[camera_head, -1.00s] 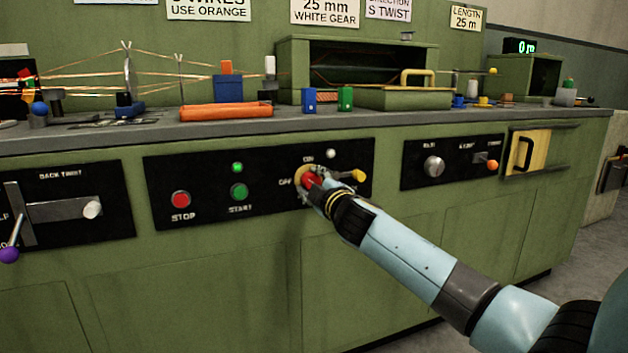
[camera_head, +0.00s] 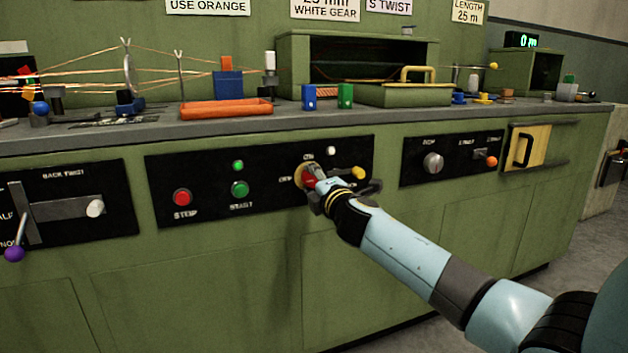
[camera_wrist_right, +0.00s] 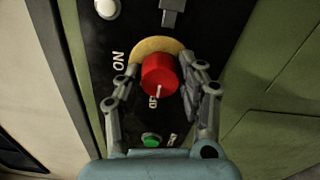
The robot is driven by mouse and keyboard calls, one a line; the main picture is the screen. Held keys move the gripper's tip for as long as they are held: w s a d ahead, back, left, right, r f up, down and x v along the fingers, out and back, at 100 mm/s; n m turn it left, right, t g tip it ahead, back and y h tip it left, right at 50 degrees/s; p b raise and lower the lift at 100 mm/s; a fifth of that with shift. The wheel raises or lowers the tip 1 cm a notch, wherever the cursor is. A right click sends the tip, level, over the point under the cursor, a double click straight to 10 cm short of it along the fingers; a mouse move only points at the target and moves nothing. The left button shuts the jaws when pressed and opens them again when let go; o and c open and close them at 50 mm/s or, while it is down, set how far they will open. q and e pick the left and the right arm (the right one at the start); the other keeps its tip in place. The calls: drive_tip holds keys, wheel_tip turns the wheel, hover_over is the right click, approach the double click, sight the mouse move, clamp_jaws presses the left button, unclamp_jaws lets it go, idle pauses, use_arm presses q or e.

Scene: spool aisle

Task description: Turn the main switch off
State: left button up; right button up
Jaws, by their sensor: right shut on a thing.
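The main switch is a red knob (camera_head: 309,180) on a yellow round plate (camera_head: 299,172), with ON above it and OFF to its left on the black panel. In the right wrist view the red knob (camera_wrist_right: 158,76) sits between the fingers of my right gripper (camera_wrist_right: 160,88), which is shut on it. A white mark on the knob points down in that view, towards the partly hidden OFF label. In the head view my right gripper (camera_head: 322,190) covers part of the knob. My left gripper is not in view.
The same panel carries a red STOP button (camera_head: 182,198), a green START button (camera_head: 239,189), a lit green lamp (camera_head: 238,165) and a yellow lever tip (camera_head: 358,173) close to my gripper. A grey countertop (camera_head: 230,127) with several items runs above.

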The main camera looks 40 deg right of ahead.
drive_tip(key=shift+f, duration=0.15)
drive_tip(key=o, duration=1.2)
drive_tip(key=shift+s+a, duration=0.15)
drive_tip(key=shift+s, duration=0.2)
drive_tip(key=v, duration=1.1)
drive_tip(key=shift+s, duration=0.15)
